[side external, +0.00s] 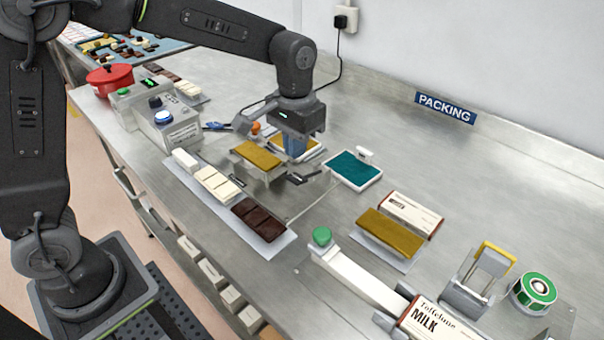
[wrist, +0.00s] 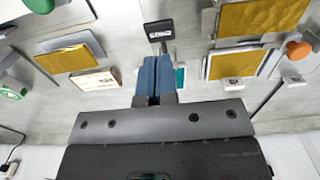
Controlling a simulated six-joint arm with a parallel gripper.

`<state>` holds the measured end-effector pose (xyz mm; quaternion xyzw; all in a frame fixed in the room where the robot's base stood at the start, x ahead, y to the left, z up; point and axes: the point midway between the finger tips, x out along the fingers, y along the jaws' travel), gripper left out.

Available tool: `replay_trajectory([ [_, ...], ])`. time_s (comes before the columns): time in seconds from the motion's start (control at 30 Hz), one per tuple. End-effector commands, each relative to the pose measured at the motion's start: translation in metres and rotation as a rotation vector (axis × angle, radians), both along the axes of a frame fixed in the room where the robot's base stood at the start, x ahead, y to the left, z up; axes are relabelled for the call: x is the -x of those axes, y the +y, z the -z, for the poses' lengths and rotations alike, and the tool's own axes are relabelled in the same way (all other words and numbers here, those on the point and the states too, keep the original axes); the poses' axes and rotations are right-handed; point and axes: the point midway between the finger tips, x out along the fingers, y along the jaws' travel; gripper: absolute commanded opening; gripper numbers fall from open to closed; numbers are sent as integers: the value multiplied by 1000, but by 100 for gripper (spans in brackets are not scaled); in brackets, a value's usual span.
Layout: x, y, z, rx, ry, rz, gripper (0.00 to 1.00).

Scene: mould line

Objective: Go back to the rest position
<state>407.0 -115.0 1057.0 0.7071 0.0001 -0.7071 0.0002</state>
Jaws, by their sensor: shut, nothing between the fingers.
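My gripper (side external: 294,152) hangs over the steel bench in the side view, with its blue fingers pointing down behind a raised gold bar (side external: 257,155). In the wrist view the two blue fingers (wrist: 155,62) lie side by side, shut and empty. Another gold piece (side external: 313,147) on a white base is partly hidden behind the fingers. In the wrist view, gold bars show at the right (wrist: 272,16) and left (wrist: 65,60). Whether the fingers touch anything below is hard to tell.
A teal pad (side external: 354,169) lies right of my gripper. A tray (side external: 268,247) with dark and white bars lies in front. A green-knobbed device (side external: 322,237), a gold bar (side external: 390,232) and a carton (side external: 412,212) stand to the right. A blue-buttoned box (side external: 166,127) and red pot (side external: 110,78) stand left.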

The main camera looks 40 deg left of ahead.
Motion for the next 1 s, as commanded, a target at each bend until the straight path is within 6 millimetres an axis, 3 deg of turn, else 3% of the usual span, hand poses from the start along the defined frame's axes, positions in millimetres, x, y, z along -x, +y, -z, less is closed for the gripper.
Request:
replay_trajectory([
  [0.23, 2, 1, -3, 1, -6, 0, 0],
  [0.37, 17, 9, -20, 7, -49, -2, 0],
  [0.5, 53, 25, -49, 16, -137, -3, 0],
  [0.7, 114, 46, -74, 20, -275, -3, 0],
  [0.9, 169, 60, -75, 12, -403, -2, 0],
  [1.0, 187, 63, -71, 6, -448, -2, 0],
])
